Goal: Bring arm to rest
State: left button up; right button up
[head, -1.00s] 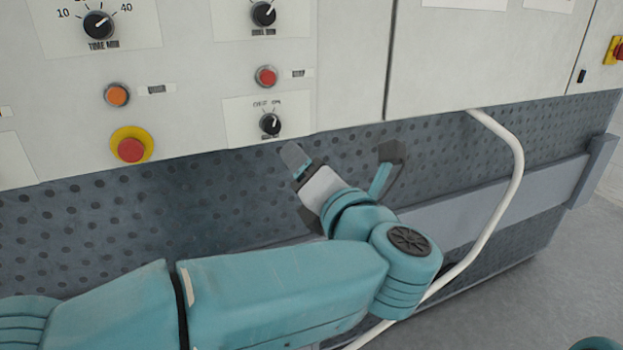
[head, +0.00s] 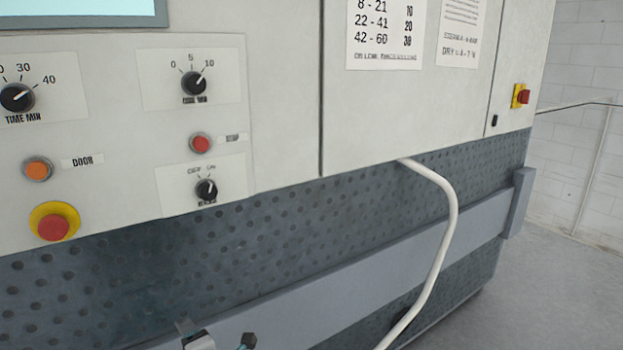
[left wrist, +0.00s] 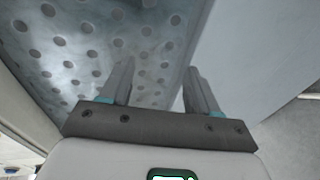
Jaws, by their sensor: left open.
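My left gripper (head: 218,338) shows only at the bottom edge of the head view, in front of the machine's lower rail. In the left wrist view my left gripper (left wrist: 155,88) has its two fingers apart with nothing between them. Beyond the fingers is the dimpled grey panel (left wrist: 75,40). The rest of my left arm is below the head view. My right gripper is not in view.
The washer's control face carries knobs (head: 206,190), a red button (head: 200,143), an orange door button (head: 38,168) and a red emergency button (head: 54,222). A white hose (head: 447,230) hangs down before the rail (head: 330,308). Grey floor (head: 560,280) is clear at right.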

pick_arm(q)
jog(key=s+d+f+m+g+h, duration=0.2)
jog(key=s+f+m+h, duration=0.35)
jog(key=f, duration=0.75)
jog(key=s+d+f+m+g+h, duration=0.25)
jog(key=s+f+m, duration=0.5)
jog(key=f, duration=0.45)
jog(key=s+d+f+m+g+h, duration=0.1)
jog(key=s+d+m+g+h, duration=0.2)
jog(key=s, duration=0.5)
jog(key=s+d+f+m+g+h, duration=0.2)
jog(key=s+d+m, duration=0.4)
jog(key=s, duration=0.3)
jog(key=shift+s+f+m+g+h, duration=0.3)
jog(key=shift+m+g+h, duration=0.3)
jog(key=shift+m+g, duration=0.3)
